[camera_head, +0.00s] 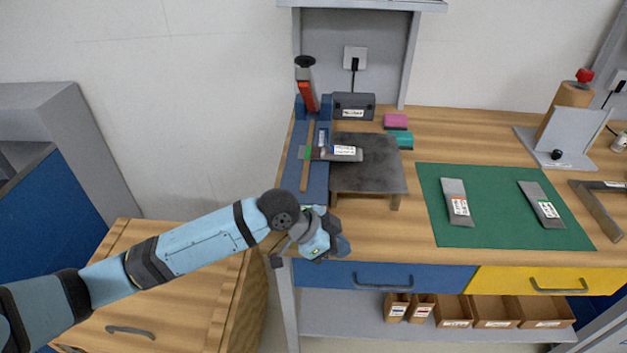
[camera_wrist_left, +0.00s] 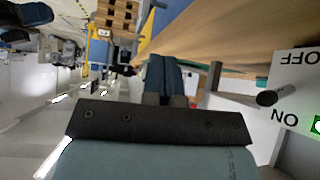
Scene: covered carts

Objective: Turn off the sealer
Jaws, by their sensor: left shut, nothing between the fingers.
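The sealer (camera_head: 315,180) is a long blue base with a raised red handle and black knob, at the left end of the workbench. A grey pouch lies across it. In the left wrist view a white switch panel (camera_wrist_left: 297,80) at the right edge carries OFF above and ON below, upside down. A black toggle (camera_wrist_left: 268,98) sticks out between them, and a green patch shows beside ON. My left gripper (camera_head: 340,246) is shut and empty at the sealer's near end; its closed fingers (camera_wrist_left: 164,72) are left of the toggle, apart from it. My right gripper is out of view.
A dark raised plate (camera_head: 368,170) stands right of the sealer. A green mat (camera_head: 500,205) holds two pouches. A blue drawer (camera_head: 345,275) and a yellow drawer (camera_head: 510,280) sit below the bench top. A wooden cabinet (camera_head: 190,265) stands at the left.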

